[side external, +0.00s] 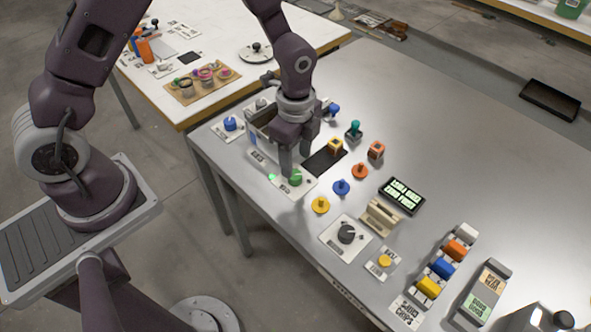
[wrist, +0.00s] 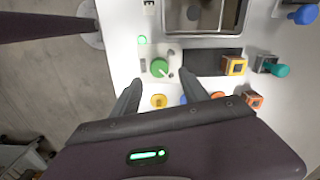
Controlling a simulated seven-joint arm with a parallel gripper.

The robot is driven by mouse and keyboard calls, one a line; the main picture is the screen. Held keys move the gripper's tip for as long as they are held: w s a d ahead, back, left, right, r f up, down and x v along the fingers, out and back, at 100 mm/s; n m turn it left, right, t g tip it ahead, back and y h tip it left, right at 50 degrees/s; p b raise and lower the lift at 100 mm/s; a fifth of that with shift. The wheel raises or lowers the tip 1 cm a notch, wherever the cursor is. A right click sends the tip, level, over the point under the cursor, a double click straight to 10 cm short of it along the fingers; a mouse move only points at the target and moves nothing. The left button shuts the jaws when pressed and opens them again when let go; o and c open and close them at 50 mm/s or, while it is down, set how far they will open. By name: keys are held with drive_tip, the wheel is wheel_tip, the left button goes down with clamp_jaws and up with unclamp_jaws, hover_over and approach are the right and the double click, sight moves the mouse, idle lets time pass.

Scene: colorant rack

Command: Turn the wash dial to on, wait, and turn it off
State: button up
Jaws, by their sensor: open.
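A green dial (side external: 295,178) sits on a white plate at the near edge of the bench, beside a lit green lamp (side external: 272,177). The plate's lettering is too small to read, so I cannot confirm that this is the wash dial. My gripper (side external: 292,162) points down just above the dial, its fingers apart and empty. In the wrist view the green dial (wrist: 160,68) has a pale pointer slanting to the lower right. It lies just beyond my open gripper (wrist: 150,80); I cannot tell whether a finger touches it. The green lamp (wrist: 142,40) is lit there too.
A metal basin (wrist: 205,17) stands close beside the dial. A dark mat (side external: 325,163), a yellow cube (side external: 335,146) and colored pegs crowd nearby. A dark knob (side external: 347,233) and a lit display (side external: 402,196) stand further right.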

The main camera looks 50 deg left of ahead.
sight(296, 175)
wheel_tip(296, 175, down, 5)
drive_tip(key=shift+f, duration=0.1)
drive_tip(key=shift+c, duration=0.4)
clamp_jaws()
